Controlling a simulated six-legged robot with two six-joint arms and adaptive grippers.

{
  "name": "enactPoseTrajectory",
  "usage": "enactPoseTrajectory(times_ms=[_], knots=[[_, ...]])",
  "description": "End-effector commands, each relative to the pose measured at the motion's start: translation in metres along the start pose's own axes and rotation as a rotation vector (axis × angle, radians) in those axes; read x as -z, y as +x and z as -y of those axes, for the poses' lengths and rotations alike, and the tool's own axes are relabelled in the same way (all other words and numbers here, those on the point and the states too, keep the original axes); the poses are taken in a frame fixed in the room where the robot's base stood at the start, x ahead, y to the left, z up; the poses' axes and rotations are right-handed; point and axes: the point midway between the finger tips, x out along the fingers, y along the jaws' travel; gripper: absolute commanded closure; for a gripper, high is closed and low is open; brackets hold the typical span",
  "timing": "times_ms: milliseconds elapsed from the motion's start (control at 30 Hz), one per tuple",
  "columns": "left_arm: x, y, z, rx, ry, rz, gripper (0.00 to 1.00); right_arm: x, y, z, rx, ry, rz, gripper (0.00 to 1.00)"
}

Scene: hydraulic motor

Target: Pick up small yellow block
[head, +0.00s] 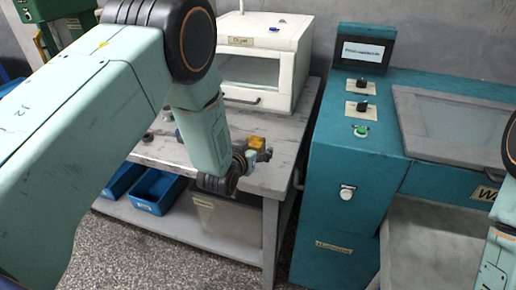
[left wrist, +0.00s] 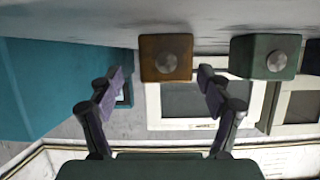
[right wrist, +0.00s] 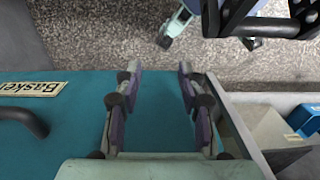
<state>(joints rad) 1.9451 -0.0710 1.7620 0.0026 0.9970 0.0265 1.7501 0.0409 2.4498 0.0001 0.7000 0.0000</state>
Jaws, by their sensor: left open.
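The small yellow block (head: 257,143) is on the grey workbench near its right end, partly hidden by my left gripper. In the left wrist view it looks brown-orange with a round grey knob on its face (left wrist: 166,57). It lies ahead of the gap between the fingers. My left gripper (head: 255,158) is open, with one finger on each side of the block's line; the wrist view shows no clear contact (left wrist: 163,80). My right gripper (right wrist: 157,75) is open and empty above a teal surface; in the head view only part of my right arm shows.
A green block (left wrist: 265,57) with a knob stands beside the yellow one. A white oven-like box (head: 262,60) stands at the back of the bench (head: 170,150). Blue bins (head: 157,190) are on the shelf below. A teal machine (head: 345,160) stands right of the bench.

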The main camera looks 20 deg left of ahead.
Motion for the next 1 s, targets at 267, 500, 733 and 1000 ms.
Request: enactPoseTrajectory(times_ms=[267,500,733,1000], knots=[[-0.002,0.033,0.000,0.001,-0.001,0.000,0.22,0.000,0.006,0.000,0.000,-0.001,0.001,0.60],[-0.001,0.036,-0.002,0.000,-0.001,0.001,0.22,0.000,0.006,0.000,0.000,-0.001,0.000,0.60],[-0.001,0.036,-0.002,0.001,-0.001,0.001,0.36,0.000,0.006,0.000,0.000,-0.001,0.000,0.60],[-0.001,0.036,-0.002,0.001,-0.001,0.001,0.59,0.000,0.006,0.000,0.000,-0.001,0.000,0.60]])
